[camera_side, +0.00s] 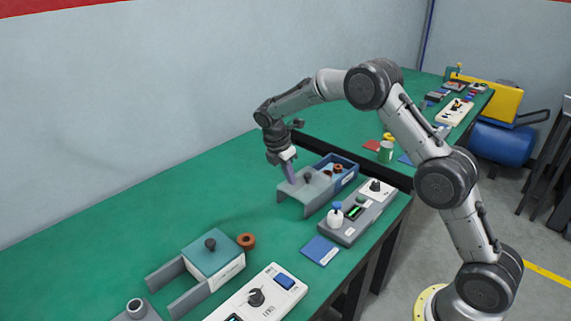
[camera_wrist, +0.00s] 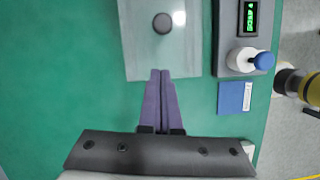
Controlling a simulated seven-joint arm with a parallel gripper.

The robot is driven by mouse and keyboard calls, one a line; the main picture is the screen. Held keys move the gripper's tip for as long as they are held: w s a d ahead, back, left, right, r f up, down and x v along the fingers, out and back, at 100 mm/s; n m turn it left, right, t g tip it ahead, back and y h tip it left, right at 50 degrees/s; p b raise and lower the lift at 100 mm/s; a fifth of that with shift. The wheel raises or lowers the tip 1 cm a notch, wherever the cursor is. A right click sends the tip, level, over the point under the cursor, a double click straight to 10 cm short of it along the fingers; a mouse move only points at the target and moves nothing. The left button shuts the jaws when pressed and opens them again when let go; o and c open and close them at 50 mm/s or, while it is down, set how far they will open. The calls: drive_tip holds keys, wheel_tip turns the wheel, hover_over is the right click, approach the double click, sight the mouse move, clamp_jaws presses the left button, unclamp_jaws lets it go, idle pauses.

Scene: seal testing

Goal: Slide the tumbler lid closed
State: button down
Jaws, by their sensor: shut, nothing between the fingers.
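A translucent grey sliding lid (camera_side: 312,186) with a dark round knob (camera_side: 308,178) rests on a grey stand. The blue box (camera_side: 346,164) beyond it is open on top, with brown rings inside. I take this as the tumbler and its lid. My gripper (camera_side: 291,182) is shut and empty, pointing down at the lid's left end. In the wrist view the purple fingers (camera_wrist: 161,73) are pressed together at the near edge of the lid (camera_wrist: 190,55), in line with the knob (camera_wrist: 162,23). I cannot tell whether they touch the edge.
A control unit (camera_side: 341,235) with a blue-capped white bottle (camera_side: 336,214) stands right of the lid. A blue card (camera_side: 320,250) lies nearby. A second box with a teal lid (camera_side: 213,252), a brown ring (camera_side: 246,240) and a white panel (camera_side: 260,297) are at the front. Green table is clear at left.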

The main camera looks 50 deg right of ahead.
sight(304, 184)
drive_tip(key=shift+s+d+f, duration=0.1)
drive_tip(key=shift+s+d, duration=0.05)
drive_tip(key=shift+d, duration=0.8)
drive_tip(key=shift+s+d+f, duration=0.1)
drive_tip(key=shift+d, duration=0.8)
drive_tip(key=shift+r, duration=0.1)
drive_tip(key=d, duration=1.5)
